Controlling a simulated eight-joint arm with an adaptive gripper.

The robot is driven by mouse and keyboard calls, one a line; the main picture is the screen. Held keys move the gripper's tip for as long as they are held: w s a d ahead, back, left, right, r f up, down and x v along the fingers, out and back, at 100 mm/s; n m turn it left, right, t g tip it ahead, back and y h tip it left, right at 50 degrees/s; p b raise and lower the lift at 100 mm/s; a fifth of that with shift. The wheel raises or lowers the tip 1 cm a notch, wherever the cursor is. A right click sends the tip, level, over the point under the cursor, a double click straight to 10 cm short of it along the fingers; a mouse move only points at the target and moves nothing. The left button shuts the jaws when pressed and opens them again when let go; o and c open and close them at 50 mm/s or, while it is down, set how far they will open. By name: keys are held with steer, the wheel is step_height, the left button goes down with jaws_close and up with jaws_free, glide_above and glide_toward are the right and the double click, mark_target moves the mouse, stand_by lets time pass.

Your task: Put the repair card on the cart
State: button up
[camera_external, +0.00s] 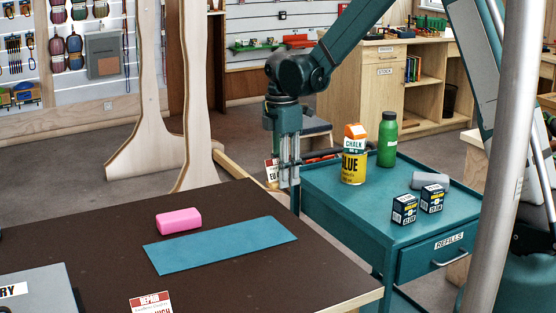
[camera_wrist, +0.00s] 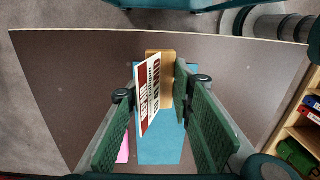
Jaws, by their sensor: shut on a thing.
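My gripper (camera_external: 289,182) hangs at the cart's left edge, over the far right end of the brown table. It is shut on a white-and-red card (camera_wrist: 149,92) with a tan back piece (camera_wrist: 161,60); the card's left part shows beside the fingers in the external view (camera_external: 272,171). I cannot read its print fully. The teal cart (camera_external: 340,207) with a "REFILLS" drawer stands to the right of the table.
The cart bears a yellow can (camera_external: 353,168) with a chalk container (camera_external: 355,138) above it, a green bottle (camera_external: 387,142), two dark boxes (camera_external: 404,209) and a grey block (camera_external: 429,182). Its front left top is clear. A blue mat (camera_external: 220,245) and pink block (camera_external: 179,221) lie on the table.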

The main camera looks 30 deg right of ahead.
steer(key=s+d+p, duration=0.1)
steer(key=s+d, duration=0.2)
steer(key=d, duration=1.1)
steer(key=r+p, duration=0.1)
steer(key=r, duration=0.1)
glide_above(375, 201)
steer(key=shift+a+f, duration=0.1)
steer(key=shift+f, duration=0.05)
steer(key=shift+f, duration=0.1)
steer(key=shift+f, duration=3)
steer(key=shift+f, duration=0.15)
steer(key=shift+f+b, duration=0.3)
steer(key=shift+f, duration=1.45)
steer(key=shift+f+b, duration=0.3)
steer(key=shift+b, duration=0.1)
